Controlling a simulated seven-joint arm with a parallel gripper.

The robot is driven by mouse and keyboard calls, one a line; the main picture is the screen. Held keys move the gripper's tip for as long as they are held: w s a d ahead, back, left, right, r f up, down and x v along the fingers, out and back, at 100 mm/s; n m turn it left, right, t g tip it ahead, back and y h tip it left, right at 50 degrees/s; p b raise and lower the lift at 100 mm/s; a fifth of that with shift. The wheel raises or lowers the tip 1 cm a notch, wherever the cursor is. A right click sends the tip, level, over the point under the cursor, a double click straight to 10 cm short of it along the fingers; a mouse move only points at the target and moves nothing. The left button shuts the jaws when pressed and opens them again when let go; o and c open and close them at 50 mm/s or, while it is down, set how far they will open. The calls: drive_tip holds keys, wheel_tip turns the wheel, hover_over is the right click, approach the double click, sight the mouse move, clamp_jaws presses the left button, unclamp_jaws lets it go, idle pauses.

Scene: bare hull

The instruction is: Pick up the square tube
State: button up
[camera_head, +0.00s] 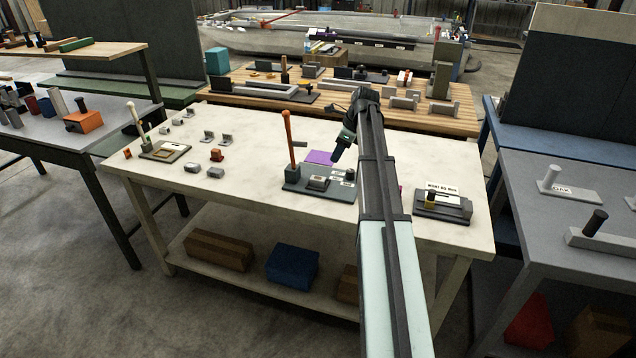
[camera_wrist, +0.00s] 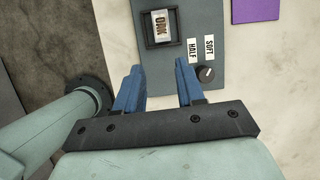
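My gripper (camera_head: 338,154) is over the pale workbench (camera_head: 250,140), just beyond a grey station plate (camera_head: 330,191) with an upright orange-handled rod. In the wrist view the two blue fingers of my gripper (camera_wrist: 158,78) are apart with nothing between them, above the grey plate (camera_wrist: 205,30). I cannot surely pick out the square tube. A small grey bar (camera_head: 300,144) lies beside the purple square (camera_head: 319,157), left of my gripper. Small grey blocks (camera_head: 215,171) lie further left. My arm hides part of the bench.
The plate carries a dark-framed piece (camera_wrist: 160,27), labels and a black knob (camera_wrist: 206,73). A labelled grey fixture (camera_head: 443,204) stands right of my arm. A wooden-topped bench (camera_head: 235,93) with several parts stands behind. Bare bench surface lies between the grey plate and the small blocks.

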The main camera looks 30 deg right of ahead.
hover_over(321, 178)
drive_tip(key=s+d, duration=0.2)
wheel_tip(321, 178, down, 7)
drive_tip(key=shift+a+x, duration=0.15)
drive_tip(key=shift+x, duration=1.25)
drive_tip(key=shift+a+x, duration=0.1)
drive_tip(key=shift+x, duration=1.35)
drive_tip(key=shift+r, duration=0.1)
drive_tip(key=c, duration=0.7)
drive_tip(key=shift+r, duration=0.1)
